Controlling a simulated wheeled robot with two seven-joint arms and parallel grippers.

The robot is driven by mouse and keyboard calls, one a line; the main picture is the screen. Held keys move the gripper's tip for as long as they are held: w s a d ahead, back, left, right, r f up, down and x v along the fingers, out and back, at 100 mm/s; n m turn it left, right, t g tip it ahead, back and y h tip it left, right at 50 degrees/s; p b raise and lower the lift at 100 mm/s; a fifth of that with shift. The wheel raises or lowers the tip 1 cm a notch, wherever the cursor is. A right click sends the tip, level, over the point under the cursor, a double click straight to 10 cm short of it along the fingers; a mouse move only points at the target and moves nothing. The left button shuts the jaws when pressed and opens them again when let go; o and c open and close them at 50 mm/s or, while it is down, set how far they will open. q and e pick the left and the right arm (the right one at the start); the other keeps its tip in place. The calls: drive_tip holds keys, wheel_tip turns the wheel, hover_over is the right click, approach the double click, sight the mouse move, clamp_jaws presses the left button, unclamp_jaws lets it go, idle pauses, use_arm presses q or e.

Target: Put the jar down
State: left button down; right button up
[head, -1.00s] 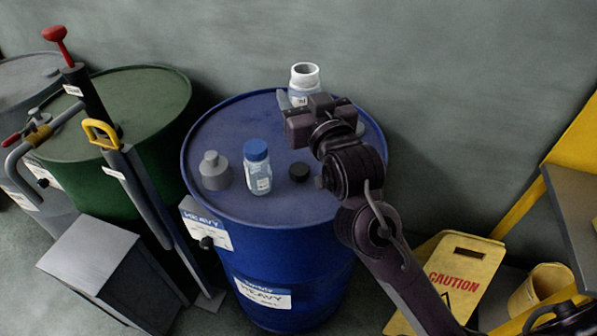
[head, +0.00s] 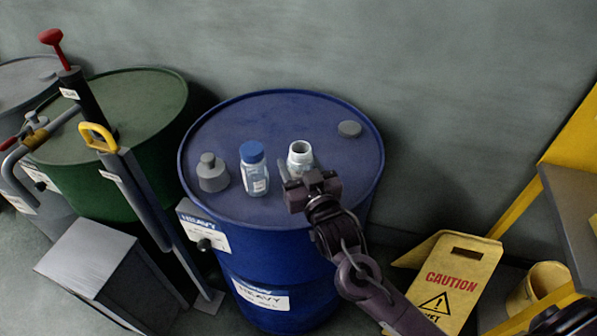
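A clear jar with an open white mouth (head: 300,154) is upright above the middle of the blue drum's top. My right gripper (head: 298,172) reaches in from the lower right and is shut on this jar. The hand hides the jar's lower part, so I cannot tell whether its base touches the drum top. A second clear jar with a blue cap (head: 254,168) stands upright just to the left. The blue drum (head: 240,125) has free space on its top behind the jars. My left gripper is not in view.
A grey fitting (head: 212,173) stands on the drum's left side, and a flat grey cap (head: 349,129) sits near its back right. A green drum (head: 130,95) with pumps stands left. A yellow caution sign (head: 452,280) and yellow bucket (head: 545,285) are at right.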

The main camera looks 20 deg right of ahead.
drive_tip(key=shift+f, duration=1.25)
drive_tip(key=o, duration=0.9)
drive_tip(key=shift+f, duration=0.1)
drive_tip(key=shift+o, duration=0.2)
